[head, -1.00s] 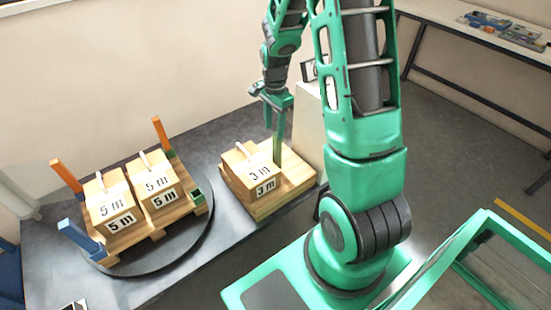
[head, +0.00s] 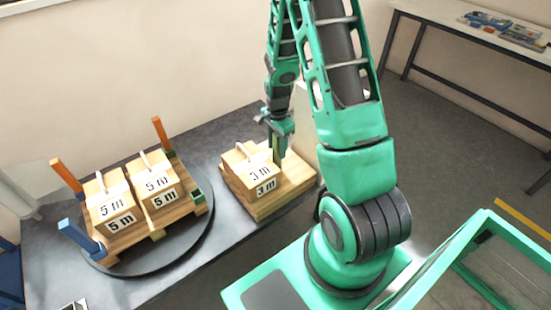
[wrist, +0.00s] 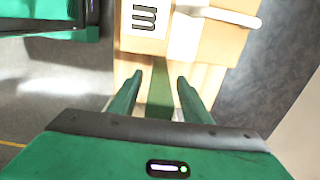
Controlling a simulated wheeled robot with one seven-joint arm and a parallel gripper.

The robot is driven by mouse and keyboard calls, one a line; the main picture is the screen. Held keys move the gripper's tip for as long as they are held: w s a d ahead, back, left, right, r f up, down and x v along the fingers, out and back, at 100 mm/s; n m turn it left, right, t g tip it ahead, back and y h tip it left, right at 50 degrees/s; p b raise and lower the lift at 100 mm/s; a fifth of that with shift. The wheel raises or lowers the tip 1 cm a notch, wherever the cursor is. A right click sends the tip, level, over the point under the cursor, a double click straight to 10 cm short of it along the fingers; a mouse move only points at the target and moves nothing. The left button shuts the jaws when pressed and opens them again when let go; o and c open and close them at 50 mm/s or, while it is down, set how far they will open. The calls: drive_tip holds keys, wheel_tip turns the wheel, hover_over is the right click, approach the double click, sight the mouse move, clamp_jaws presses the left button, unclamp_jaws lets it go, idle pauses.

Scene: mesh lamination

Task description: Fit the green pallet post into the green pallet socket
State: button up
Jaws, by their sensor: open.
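The green post (head: 277,153) stands upright on the right-hand wooden pallet, beside the block marked 3 m. My gripper (head: 277,130) is at the top of the post with its fingers pointing down. In the wrist view my gripper (wrist: 159,78) is open, with the dark green post (wrist: 160,95) between its two fingers and a gap on both sides. The green socket (head: 197,194) is at the right front corner of the left-hand pallet (head: 150,232). It looks empty.
The left pallet sits on a round dark turntable (head: 200,233) and carries two blocks (head: 112,208) marked 5 m. Two orange posts (head: 66,175) and a blue one (head: 80,238) stand at its other corners. The 3 m block (head: 248,170) is close to my gripper.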

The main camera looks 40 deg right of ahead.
drive_tip(key=shift+c, duration=0.6)
clamp_jaws()
drive_tip(key=shift+r, duration=0.15)
